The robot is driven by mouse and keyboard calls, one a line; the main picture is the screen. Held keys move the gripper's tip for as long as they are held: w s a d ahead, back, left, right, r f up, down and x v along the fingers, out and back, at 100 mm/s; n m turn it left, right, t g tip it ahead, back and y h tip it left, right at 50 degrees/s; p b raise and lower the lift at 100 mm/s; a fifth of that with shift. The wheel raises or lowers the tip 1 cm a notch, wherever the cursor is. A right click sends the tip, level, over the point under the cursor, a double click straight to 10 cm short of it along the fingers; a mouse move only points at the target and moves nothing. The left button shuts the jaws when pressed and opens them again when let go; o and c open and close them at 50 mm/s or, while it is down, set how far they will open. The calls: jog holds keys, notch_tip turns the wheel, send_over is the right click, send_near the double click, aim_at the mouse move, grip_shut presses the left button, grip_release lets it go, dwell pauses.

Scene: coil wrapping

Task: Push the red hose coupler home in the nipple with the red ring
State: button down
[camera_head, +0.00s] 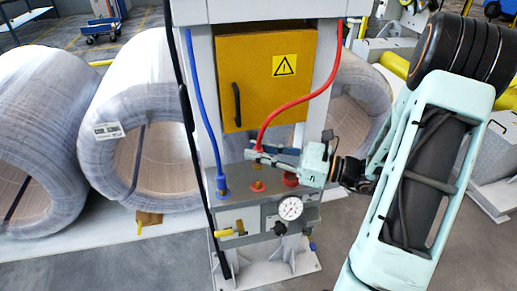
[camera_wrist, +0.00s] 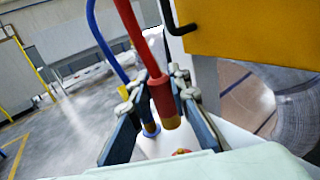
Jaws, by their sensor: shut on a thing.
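My gripper (camera_head: 257,155) is shut on the red coupler (camera_wrist: 163,97) at the end of the red hose (camera_head: 290,106). In the head view the fingers mostly hide the coupler. The red ring (camera_head: 290,180) is on top of the grey block, below and right of the fingertips, partly covered by my gripper's body. Its nipple is not clearly visible. A smaller brass-red fitting (camera_head: 257,186) stands below the fingertips. The coupler is apart from the block.
A blue hose (camera_head: 205,110) ends at a blue fitting (camera_head: 222,192) left on the block. A pressure gauge (camera_head: 290,208) faces front. A yellow cabinet (camera_head: 265,70) stands behind. A thin black pole or cable runs down the left. Large wrapped coils (camera_head: 140,120) lie behind.

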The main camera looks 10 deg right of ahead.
aim_at(258, 163)
jog(key=shift+f+b, duration=1.1)
jog(key=shift+f, duration=0.95)
jog(key=shift+f+b, duration=0.5)
jog(key=shift+f, duration=1)
dwell(0.5)
jog(key=c, duration=1.7)
grip_release()
jog(key=shift+c, duration=0.2)
jog(key=v, duration=1.2)
